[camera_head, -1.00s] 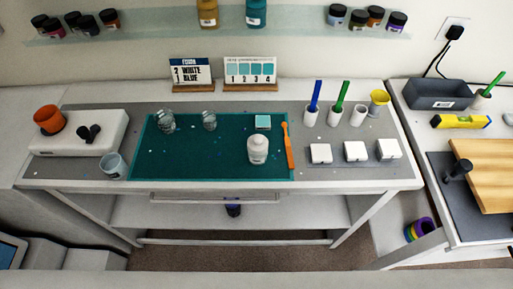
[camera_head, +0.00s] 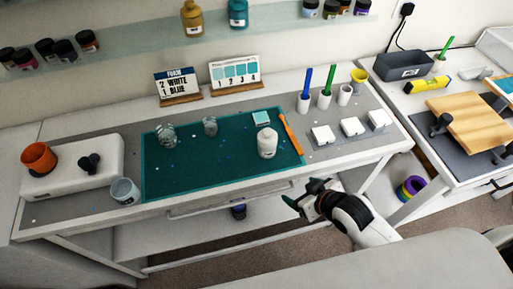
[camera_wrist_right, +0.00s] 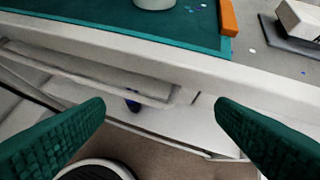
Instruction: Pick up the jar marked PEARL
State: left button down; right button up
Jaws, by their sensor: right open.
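No label reading PEARL is legible. A small dark jar with a blue-purple look (camera_head: 239,211) stands on the lower shelf under the table; in the right wrist view it shows partly (camera_wrist_right: 132,104) between the fingers, beyond the drawer front. Other small jars stand on the wall shelf, among them a dark-lidded one (camera_head: 65,50) at the left and another (camera_head: 310,8) at the right. My right gripper (camera_head: 303,194) is open and empty in front of the table's front edge, right of the low jar. Its green fingers are wide apart in the wrist view (camera_wrist_right: 160,112). My left gripper is out of view.
A drawer front (camera_head: 225,200) runs under the tabletop, above the lower shelf (camera_head: 180,240). A side table (camera_head: 440,150) stands at the right.

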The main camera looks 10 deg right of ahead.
notch_tip(320, 180, up, 4)
jog(key=w+a+t+y, duration=0.1)
jog(key=a, duration=0.1)
jog(key=n+t+y, duration=0.2)
jog(key=y, duration=0.1)
send_near(275, 150)
jog(key=shift+w+a+f, duration=0.15)
jog(key=shift+w+f, duration=0.2)
jog(key=shift+w, duration=0.35)
jog(key=p+x, duration=0.1)
jog(key=x, duration=0.5)
jog(key=shift+a+r, duration=0.1)
jog(key=p+x, duration=0.1)
jog(key=x, duration=0.4)
jog(key=shift+a+p, duration=0.25)
jog(key=shift+p, duration=0.15)
jog(key=shift+w+a, duration=0.1)
jog(key=shift+w, duration=0.1)
jog(key=c, duration=1.3)
